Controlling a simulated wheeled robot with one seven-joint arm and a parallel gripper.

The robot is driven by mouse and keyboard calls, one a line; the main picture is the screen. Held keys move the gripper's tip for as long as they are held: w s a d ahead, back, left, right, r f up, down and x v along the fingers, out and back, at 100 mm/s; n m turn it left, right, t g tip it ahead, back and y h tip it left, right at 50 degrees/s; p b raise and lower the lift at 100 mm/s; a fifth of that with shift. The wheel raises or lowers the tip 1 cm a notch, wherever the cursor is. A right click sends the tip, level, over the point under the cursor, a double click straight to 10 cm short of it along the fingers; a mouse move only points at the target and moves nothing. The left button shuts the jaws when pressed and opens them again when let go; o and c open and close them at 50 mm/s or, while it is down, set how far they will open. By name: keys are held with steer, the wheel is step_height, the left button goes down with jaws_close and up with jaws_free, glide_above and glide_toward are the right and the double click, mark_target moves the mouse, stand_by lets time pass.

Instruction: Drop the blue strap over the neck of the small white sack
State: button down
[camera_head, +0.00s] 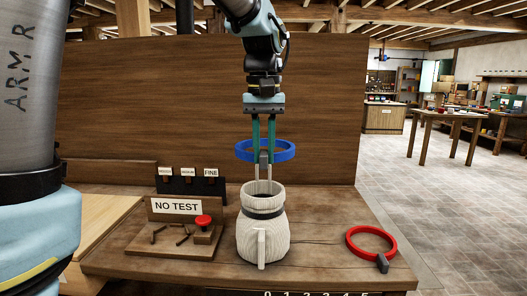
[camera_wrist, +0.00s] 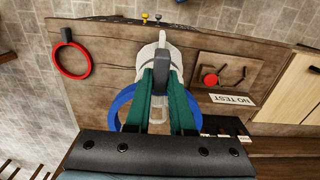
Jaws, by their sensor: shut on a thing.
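The blue strap (camera_head: 285,152) is a closed ring with a grey tab (camera_head: 263,158). My gripper (camera_head: 264,150) points down with its teal fingers shut on this tab. The strap hangs roughly level above the small white sack (camera_head: 262,238), apart from it. The sack stands upright on the bench, with an open neck and a dark band (camera_head: 264,213) below its mouth. In the wrist view, the strap (camera_wrist: 122,100) shows on both sides of the fingers, which hide part of it. The sack (camera_wrist: 150,52) shows beyond the fingertips, partly covered. Exact centring over the neck is unclear.
A red ring (camera_head: 372,241) with a grey tab lies on the bench (camera_head: 330,265) to the right. A NO TEST sign (camera_head: 177,207) and red button (camera_head: 203,220) stand left of the sack. Labelled holders (camera_head: 188,185) and a wooden panel (camera_head: 150,100) are behind.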

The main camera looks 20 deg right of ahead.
steer(key=shift+w+a+f, duration=0.1)
steer(key=shift+w+a, duration=0.05)
steer(key=shift+w, duration=0.25)
steer(key=shift+f+b, duration=0.6)
steer(key=shift+b, duration=0.1)
steer(key=shift+f+b, duration=1.4)
steer(key=shift+r, duration=0.2)
steer(key=shift+p, duration=0.65)
steer(key=shift+f+b, duration=3.35)
steer(key=shift+f, duration=2.85)
